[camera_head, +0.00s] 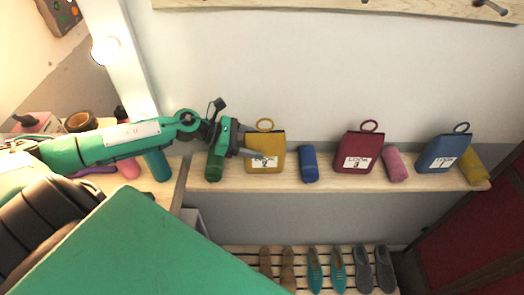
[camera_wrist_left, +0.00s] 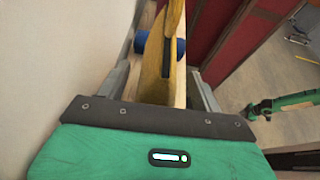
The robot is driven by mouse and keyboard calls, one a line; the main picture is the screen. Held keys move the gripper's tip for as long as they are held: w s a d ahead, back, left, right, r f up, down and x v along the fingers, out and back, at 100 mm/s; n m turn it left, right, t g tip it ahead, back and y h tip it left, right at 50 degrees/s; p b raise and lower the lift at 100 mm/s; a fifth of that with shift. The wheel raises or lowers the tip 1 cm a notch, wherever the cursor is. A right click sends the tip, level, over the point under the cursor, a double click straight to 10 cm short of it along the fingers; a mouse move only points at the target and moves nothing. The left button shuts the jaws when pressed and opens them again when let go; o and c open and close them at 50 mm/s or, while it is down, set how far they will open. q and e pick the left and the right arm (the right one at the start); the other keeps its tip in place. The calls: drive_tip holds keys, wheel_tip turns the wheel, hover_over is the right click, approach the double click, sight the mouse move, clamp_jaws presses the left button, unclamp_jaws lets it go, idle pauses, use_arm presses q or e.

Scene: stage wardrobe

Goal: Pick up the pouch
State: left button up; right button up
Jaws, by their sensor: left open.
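A yellow pouch (camera_head: 261,150) with a ring on top and a white label stands on the wooden shelf, first in a row. A red pouch (camera_head: 358,152) and a blue pouch (camera_head: 441,154) of the same shape stand further right. My left gripper (camera_head: 262,156) is at the yellow pouch, coming from the left. In the left wrist view, the open fingers (camera_wrist_left: 160,80) lie on either side of the yellow pouch (camera_wrist_left: 152,65), seen edge-on. I cannot tell whether they touch it. A green arm, probably my right one, shows small at the right; its gripper (camera_wrist_left: 251,112) is too small to read.
Shoes lie on a slatted rack (camera_head: 302,263) below. A peg rail (camera_head: 420,10) runs above. A red cabinet (camera_head: 470,240) stands at the right.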

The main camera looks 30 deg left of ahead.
use_arm(q)
drive_tip(key=shift+w+d+f, duration=0.2)
drive_tip(key=shift+w+d, duration=0.05)
drive_tip(key=shift+d, duration=0.1)
drive_tip(key=c, duration=1.2)
drive_tip(key=shift+o, duration=0.2)
drive_tip(key=shift+r, duration=0.1)
